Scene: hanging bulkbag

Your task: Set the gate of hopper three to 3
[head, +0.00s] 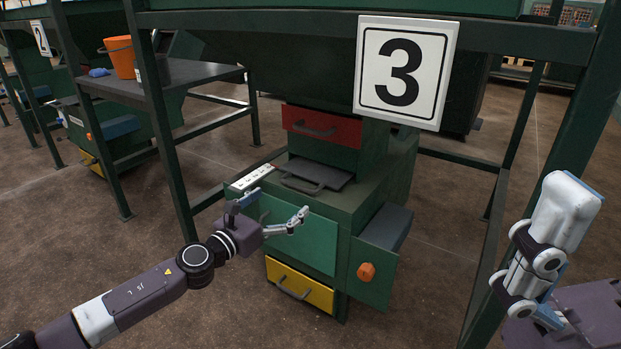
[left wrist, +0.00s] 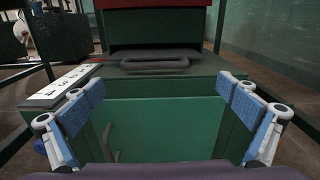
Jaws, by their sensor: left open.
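Hopper three (head: 350,200) is a green metal unit under a white sign (head: 404,72) with a black 3. Its gate (head: 325,176) is a dark flat plate with a bar handle (head: 302,184), sticking out of a slot below the red drawer. The handle (left wrist: 155,63) also shows in the left wrist view. A white strip with marks (head: 252,177) lies left of the gate; its digits (left wrist: 62,86) are too small to read surely. My left gripper (head: 270,212) is open and empty, in front of and below the handle. My right gripper (head: 560,225) is at the right edge, its opening unclear.
The red drawer (head: 321,126) is above the gate; a yellow drawer (head: 299,286) is low down. A side box with an orange knob (head: 366,272) juts out at right. Green frame posts (head: 162,120) stand left and right. An orange bucket (head: 121,57) stands on a dark table.

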